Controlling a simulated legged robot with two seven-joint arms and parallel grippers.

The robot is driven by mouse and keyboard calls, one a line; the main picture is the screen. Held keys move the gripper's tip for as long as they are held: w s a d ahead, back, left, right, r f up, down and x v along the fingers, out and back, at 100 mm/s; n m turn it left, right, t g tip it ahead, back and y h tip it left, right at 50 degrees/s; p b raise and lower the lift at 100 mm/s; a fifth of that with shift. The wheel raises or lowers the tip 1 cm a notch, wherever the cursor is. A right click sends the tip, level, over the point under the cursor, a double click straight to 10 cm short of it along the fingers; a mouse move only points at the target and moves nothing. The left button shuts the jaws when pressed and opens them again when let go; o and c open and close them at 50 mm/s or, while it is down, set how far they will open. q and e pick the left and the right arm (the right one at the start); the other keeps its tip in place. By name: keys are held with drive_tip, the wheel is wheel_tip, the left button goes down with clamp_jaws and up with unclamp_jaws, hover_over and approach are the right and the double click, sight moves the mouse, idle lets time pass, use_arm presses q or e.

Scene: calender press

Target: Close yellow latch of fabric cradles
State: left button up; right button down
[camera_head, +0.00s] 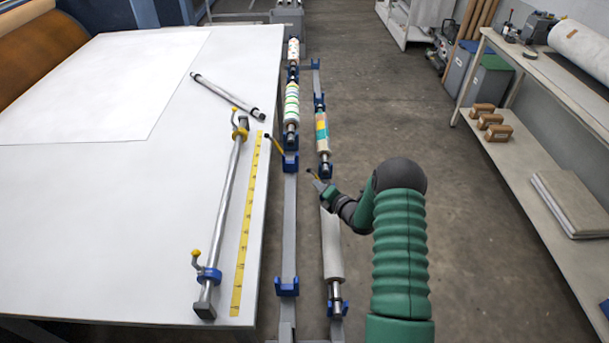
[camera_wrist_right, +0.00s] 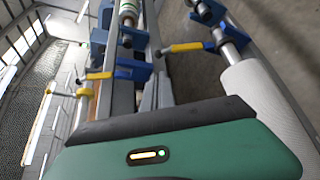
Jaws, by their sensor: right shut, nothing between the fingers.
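My right gripper (camera_head: 318,183) is shut and empty, beside the blue cradle (camera_head: 326,169) on the right rail. That cradle's yellow latch (camera_wrist_right: 187,47) sticks out to the side in the right wrist view, just beyond my green gripper body. A second yellow latch (camera_head: 276,145) sticks out up and left from the blue cradle (camera_head: 290,162) on the left rail; it also shows in the wrist view (camera_wrist_right: 100,75). A pale fabric roll (camera_head: 332,245) lies on the right rail, its near end at a blue cradle (camera_head: 337,308). The fingertips are hidden in the wrist view. My left gripper is out of view.
Patterned rolls (camera_head: 291,100) lie farther along the rails. Shelves (camera_head: 530,150) stand right. The floor between rails and shelves is clear.

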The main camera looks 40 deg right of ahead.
drive_tip(key=x, duration=0.7)
drive_tip(key=shift+w+f, duration=0.2)
drive_tip(key=shift+w, duration=0.1)
